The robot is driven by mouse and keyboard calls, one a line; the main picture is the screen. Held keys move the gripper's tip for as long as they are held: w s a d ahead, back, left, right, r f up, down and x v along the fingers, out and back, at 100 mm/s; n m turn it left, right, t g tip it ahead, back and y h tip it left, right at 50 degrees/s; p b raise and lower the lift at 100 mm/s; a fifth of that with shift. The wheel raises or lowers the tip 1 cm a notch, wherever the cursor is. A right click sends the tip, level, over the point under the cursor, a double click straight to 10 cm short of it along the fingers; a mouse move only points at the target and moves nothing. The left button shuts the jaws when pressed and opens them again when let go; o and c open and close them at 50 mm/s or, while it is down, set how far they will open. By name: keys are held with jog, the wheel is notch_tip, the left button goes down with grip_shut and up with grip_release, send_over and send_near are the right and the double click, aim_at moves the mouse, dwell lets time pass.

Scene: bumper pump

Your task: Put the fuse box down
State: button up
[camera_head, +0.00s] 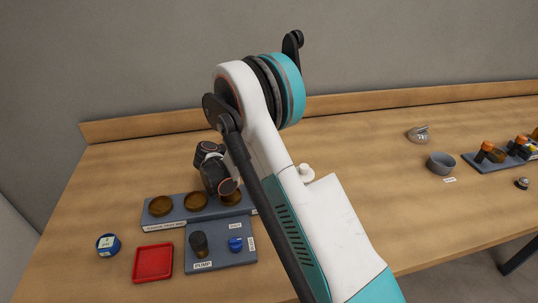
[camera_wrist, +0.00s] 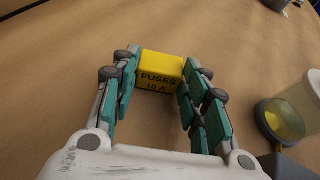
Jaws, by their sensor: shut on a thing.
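The fuse box (camera_wrist: 161,70) is a small yellow block with "FUSES 10 A" in dark letters. In the wrist view it sits between the green-padded fingers of my gripper (camera_wrist: 160,76), which is shut on it. Bare wooden table (camera_wrist: 60,85) shows around it. I cannot tell whether the box touches the table or hangs above it. In the head view my arm hides both the fuse box and my gripper.
A clear jar with yellow inside (camera_wrist: 287,118) stands right of my gripper in the wrist view. In the head view, a red tray (camera_head: 153,262), a blue-labelled round thing (camera_head: 108,245) and a pump board (camera_head: 222,257) are at front left. A grey bowl (camera_head: 440,163) stands right.

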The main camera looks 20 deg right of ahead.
jog(key=shift+f, duration=0.1)
jog(key=o, duration=0.6)
jog(key=shift+f, duration=0.1)
jog(key=o, duration=0.5)
jog(key=shift+c, duration=0.2)
